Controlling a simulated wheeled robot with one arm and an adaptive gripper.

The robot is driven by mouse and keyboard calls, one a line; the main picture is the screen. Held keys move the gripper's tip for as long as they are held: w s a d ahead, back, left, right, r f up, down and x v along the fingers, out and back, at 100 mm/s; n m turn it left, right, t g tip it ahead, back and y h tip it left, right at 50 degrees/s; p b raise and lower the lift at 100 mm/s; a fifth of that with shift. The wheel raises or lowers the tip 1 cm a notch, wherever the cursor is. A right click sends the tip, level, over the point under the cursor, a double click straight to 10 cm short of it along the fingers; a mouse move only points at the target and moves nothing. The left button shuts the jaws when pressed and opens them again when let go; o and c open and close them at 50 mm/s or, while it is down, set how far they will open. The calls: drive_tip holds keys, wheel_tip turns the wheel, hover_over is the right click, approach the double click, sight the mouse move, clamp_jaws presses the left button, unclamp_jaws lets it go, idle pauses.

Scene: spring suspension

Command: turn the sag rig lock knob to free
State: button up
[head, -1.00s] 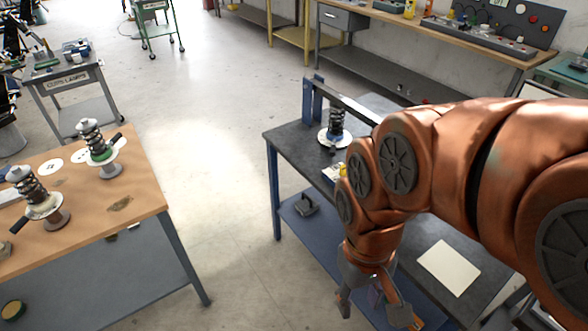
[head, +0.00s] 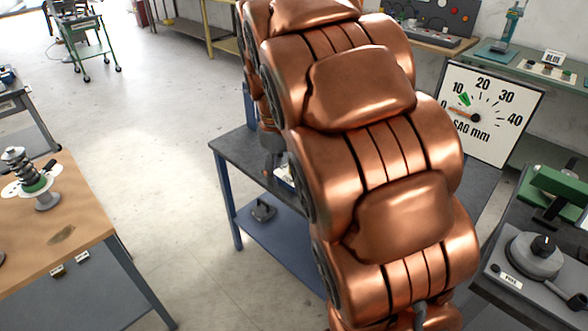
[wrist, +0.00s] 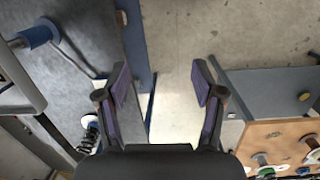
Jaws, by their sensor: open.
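A white dial board marked "SAG mm" (head: 485,112) stands behind my arm in the head view. Its orange pointer is at the low end, and a green mark sits near 10. At the lower right is a round grey fixture with a black knob (head: 543,246) on top and a small label plate (head: 509,278), whose text is hard to read. I cannot tell whether this is the lock knob. My gripper (wrist: 160,82) is open and empty in the wrist view, above the floor between benches. In the head view my arm hides most of the rig's dark bench (head: 240,150).
A wooden-topped bench (head: 85,215) with a spring unit (head: 32,180) is at the left. A green device (head: 560,185) stands beside the grey fixture. In the wrist view, a blue-ended cylinder (wrist: 40,34) and a spring (wrist: 89,135) are left of my gripper. Open floor lies between the benches.

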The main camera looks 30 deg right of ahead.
drive_tip(key=w+d+f+n+b, duration=0.1)
drive_tip(key=w+d+f+n, duration=0.1)
drive_tip(key=w+d+f, duration=0.3)
drive_tip(key=w+d+f+n+b, duration=0.1)
drive_tip(key=w+d+f, duration=0.4)
drive_tip(key=w, duration=0.6)
drive_tip(key=w+d+f+n+t+b, duration=0.1)
drive_tip(key=w+d+f+n, duration=0.3)
drive_tip(key=w+d, duration=0.3)
drive_tip(key=shift+w+d+f+y, duration=0.3)
drive_tip(key=shift+w+f, duration=0.2)
drive_tip(key=shift+f, duration=0.1)
drive_tip(key=shift+w+d+f+n, duration=0.2)
drive_tip(key=shift+f+n, duration=0.1)
drive_tip(key=shift+f, duration=0.15)
drive_tip(key=shift+a+f+p, duration=0.1)
drive_tip(key=shift+f+p, duration=0.8)
drive_tip(key=shift+f, duration=2.9)
drive_tip(key=c, duration=1.1)
drive_tip(key=shift+c, duration=0.2)
